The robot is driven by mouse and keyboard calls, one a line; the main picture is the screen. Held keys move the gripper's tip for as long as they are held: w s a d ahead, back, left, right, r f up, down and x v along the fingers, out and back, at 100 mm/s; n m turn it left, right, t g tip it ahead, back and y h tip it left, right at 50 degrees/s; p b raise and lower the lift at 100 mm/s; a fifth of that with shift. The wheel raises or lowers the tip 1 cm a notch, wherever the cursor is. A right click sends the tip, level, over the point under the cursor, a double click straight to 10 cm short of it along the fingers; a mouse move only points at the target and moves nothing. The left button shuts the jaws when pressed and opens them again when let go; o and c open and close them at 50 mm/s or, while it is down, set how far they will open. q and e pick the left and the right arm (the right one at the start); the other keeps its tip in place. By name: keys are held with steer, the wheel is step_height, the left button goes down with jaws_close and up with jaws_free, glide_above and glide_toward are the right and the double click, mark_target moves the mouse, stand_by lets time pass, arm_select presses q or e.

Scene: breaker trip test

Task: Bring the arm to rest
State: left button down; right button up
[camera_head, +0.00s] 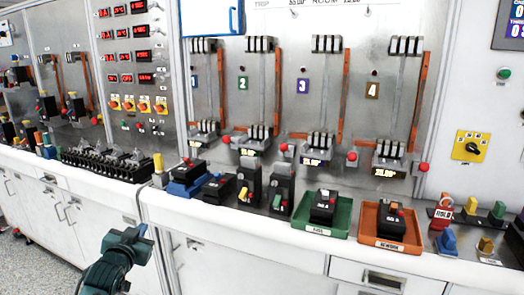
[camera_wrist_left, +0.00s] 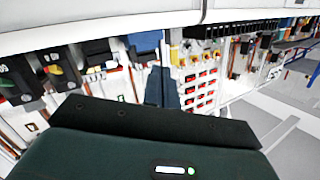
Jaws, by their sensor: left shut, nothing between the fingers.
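My left arm comes in at the bottom left of the head view, in front of the white bench cabinets. My left gripper (camera_head: 141,232) is in front of the bench's edge, apart from everything on top. Its narrow fingers are together and hold nothing; they also show in the left wrist view (camera_wrist_left: 161,88). My right gripper is in neither view. A black breaker sits in the green tray (camera_head: 338,234) and another in the orange tray (camera_head: 408,247). Two black breakers (camera_head: 249,182) (camera_head: 282,190) stand upright on the bench, left of the green tray.
A blue tray (camera_head: 176,188) with a black device lies near the bench's front edge. Numbered test stations line the back panel, with a yellow rotary switch (camera_head: 469,147) at right. A red hold block (camera_head: 441,214) stands near colored blocks.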

arm_select(q)
steer(key=s+d+f+m+g+h, duration=0.1)
steer(key=s+d+f, duration=0.4)
steer(key=s+f, duration=0.2)
steer(key=s+d+f+g+h, duration=0.1)
steer(key=s+d+f+g, duration=0.1)
steer(key=s+d+f, duration=0.4)
steer(key=s+d+f+g, duration=0.1)
steer(key=s+d+f, duration=0.1)
steer(key=s, duration=0.5)
steer(key=s+d+f+g+h, duration=0.1)
steer(key=s+d+f, duration=0.1)
steer(key=s, duration=0.6)
steer(key=s+d+f+n+h, duration=0.1)
steer(key=s+d+f, duration=0.2)
steer(key=s, duration=0.5)
steer(key=shift+s+g, duration=0.2)
steer(key=shift+g, duration=0.2)
